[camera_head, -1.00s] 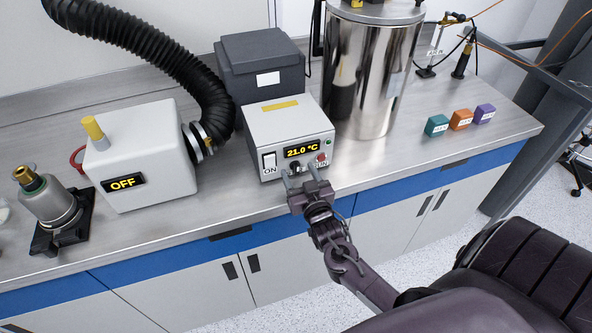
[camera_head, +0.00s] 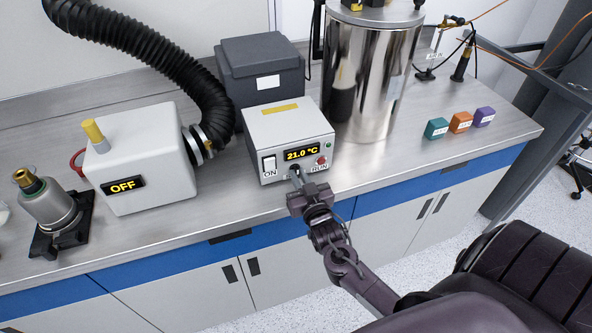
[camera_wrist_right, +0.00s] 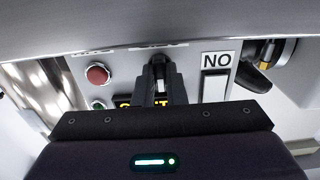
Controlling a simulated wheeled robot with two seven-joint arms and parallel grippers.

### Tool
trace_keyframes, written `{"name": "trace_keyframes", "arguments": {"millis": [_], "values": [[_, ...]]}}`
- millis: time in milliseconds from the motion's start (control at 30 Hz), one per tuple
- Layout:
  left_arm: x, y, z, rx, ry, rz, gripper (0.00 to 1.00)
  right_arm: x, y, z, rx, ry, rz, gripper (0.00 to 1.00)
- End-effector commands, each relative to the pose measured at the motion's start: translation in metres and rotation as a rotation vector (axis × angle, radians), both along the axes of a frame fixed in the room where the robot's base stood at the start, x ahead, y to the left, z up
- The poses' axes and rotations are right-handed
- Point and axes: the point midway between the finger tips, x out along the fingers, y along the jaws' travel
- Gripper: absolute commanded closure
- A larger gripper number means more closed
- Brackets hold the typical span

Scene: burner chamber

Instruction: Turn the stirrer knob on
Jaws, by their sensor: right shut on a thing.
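The grey control box (camera_head: 286,128) stands at the middle of the bench with a lit display (camera_head: 302,154) reading 21.0 °C. A small dark knob (camera_head: 295,168) is on its front, below the display. My right gripper (camera_head: 298,176) is shut on this knob, with its fingers reaching in from the front. The wrist view shows the fingers (camera_wrist_right: 160,82) closed together at the knob, which they mostly hide. The label by the knob is partly covered and cannot be read. My left gripper is out of view.
Left of the knob is an ON rocker switch (camera_head: 269,163); right is a red RUN button (camera_head: 321,160). A white unit (camera_head: 150,160) with an OFF display and black hose stands left. A steel vessel (camera_head: 372,80) stands behind right.

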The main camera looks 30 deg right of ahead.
Motion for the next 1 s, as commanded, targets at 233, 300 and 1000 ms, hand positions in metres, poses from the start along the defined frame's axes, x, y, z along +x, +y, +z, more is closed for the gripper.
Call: {"name": "trace_keyframes", "arguments": {"millis": [233,300,1000], "values": [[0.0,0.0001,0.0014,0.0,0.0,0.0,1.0,0.0004,0.0004,0.0014,0.094,-0.025,-0.001,1.0],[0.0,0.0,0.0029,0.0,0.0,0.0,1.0,0.0003,0.0002,0.0019,0.218,-0.056,-0.003,1.0],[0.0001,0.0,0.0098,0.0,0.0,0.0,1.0,0.0011,0.0002,0.0033,0.747,-0.185,0.0,1.0]]}}
